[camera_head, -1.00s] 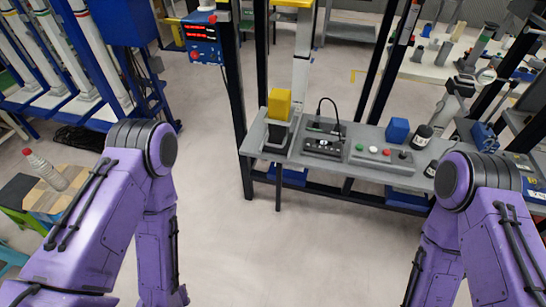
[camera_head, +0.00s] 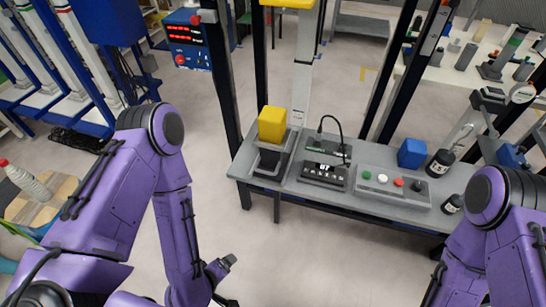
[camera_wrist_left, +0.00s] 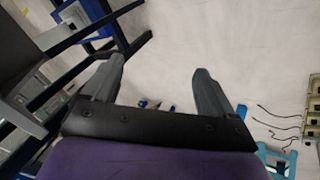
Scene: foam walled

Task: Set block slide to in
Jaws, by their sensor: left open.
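A yellow block (camera_head: 272,124) sits on a dark grey stand with a grey frame (camera_head: 268,162) at the left end of the grey bench. I take this to be the block slide; I cannot tell its position along any travel. My left gripper (camera_head: 226,264) is low in front of the bench, to the left and well apart from the block. In the left wrist view its two fingers (camera_wrist_left: 160,68) are spread with nothing between them. My right arm shows at the lower right, but its gripper is out of view.
The bench (camera_head: 235,170) also holds a black device (camera_head: 323,175) with a cable, a button box (camera_head: 392,186), a blue cube (camera_head: 411,153) and dark bottles (camera_head: 440,162). A dark post (camera_head: 222,85) rises at the bench's left end. The floor in front is clear.

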